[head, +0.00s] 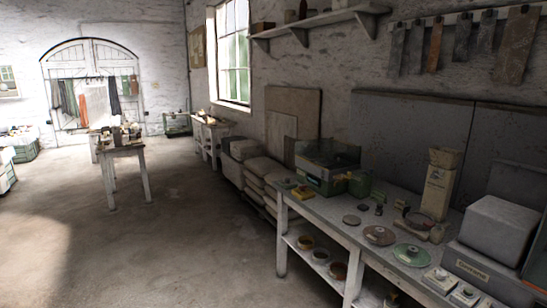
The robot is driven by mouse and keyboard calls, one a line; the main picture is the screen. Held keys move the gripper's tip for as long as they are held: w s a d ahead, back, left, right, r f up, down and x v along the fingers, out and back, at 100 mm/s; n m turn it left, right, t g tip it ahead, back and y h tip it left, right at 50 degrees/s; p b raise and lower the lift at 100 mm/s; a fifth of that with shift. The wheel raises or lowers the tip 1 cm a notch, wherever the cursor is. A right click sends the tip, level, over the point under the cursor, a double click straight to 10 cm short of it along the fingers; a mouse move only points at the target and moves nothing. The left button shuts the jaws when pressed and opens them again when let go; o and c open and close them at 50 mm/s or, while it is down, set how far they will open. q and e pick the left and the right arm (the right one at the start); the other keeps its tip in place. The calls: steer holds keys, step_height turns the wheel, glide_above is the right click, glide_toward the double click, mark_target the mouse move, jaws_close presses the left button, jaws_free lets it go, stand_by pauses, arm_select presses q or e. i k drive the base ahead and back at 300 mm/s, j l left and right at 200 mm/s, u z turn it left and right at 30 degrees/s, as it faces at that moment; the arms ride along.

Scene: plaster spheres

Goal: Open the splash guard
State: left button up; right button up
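A green and grey machine (322,180) stands at the far end of the long workbench (315,203) on the right. A dark, see-through-looking panel (338,154) shows at its upper part. This may be the splash guard, but the machine is too small and dim to be sure, and I cannot tell whether it is open or shut. Neither of my grippers is in view.
Several discs, including a green one (411,254), lie on the workbench. A beige upright container (438,187) and a grey covered box (496,225) stand on it. Stacked sacks (262,172) lie beyond it. The floor (170,245) to the left is open, with a small table (122,151) farther back.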

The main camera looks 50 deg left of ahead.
mark_target(329, 146)
steer(key=u, duration=1.35)
steer(key=i+j, duration=0.15)
steer(key=i, duration=0.4)
steer(key=i+j, duration=0.2)
steer(key=i, duration=0.35)
steer(key=i+j, duration=0.15)
steer(key=i, duration=0.4)
